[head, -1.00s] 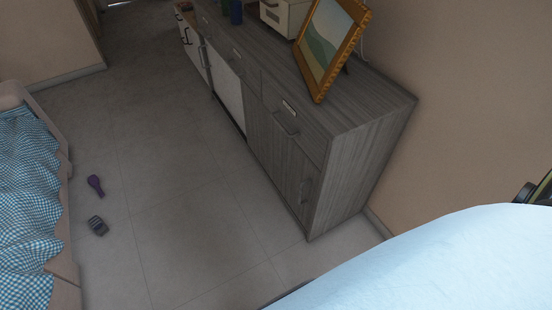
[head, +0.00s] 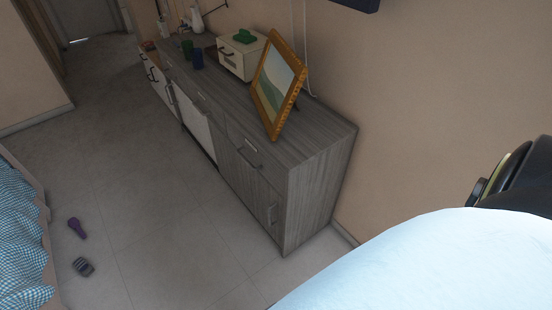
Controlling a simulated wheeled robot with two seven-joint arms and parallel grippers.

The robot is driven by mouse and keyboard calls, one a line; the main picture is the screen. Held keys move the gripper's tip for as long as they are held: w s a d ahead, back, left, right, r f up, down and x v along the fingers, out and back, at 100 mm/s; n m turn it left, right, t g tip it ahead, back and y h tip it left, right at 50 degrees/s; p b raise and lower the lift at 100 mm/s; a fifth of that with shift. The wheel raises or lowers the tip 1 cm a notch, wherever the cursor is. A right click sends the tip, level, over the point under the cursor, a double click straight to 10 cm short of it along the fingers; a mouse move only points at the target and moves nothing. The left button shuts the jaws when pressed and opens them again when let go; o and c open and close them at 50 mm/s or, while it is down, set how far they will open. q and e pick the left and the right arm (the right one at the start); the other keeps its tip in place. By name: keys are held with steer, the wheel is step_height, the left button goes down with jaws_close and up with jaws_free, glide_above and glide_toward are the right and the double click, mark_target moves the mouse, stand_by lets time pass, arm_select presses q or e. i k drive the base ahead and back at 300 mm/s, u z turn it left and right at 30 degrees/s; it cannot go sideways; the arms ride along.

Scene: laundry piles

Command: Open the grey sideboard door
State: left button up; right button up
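The grey wood-grain sideboard (head: 318,187) stands along the wall in the middle of the head view. Above the door is a shut drawer with a bar handle (head: 249,157). Farther along the front are a white panel (head: 198,128) and more fronts with dark handles. Neither of my grippers shows in the view, and nothing touches the door or its handle.
A gold-framed picture (head: 292,101), a cream box (head: 236,62) and blue and green cups stand on top. Open tiled floor lies before the sideboard. A purple object (head: 77,228) and a dark grey object (head: 83,267) lie there. A pale blue surface (head: 430,265) fills the lower right.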

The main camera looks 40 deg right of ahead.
mark_target(264, 205)
steer(key=z, duration=0.75)
steer(key=k, duration=0.1)
steer(key=u, duration=1.3)
steer(key=i, duration=0.65)
steer(key=z, duration=0.9)
steer(key=i, duration=0.35)
steer(key=z, duration=0.4)
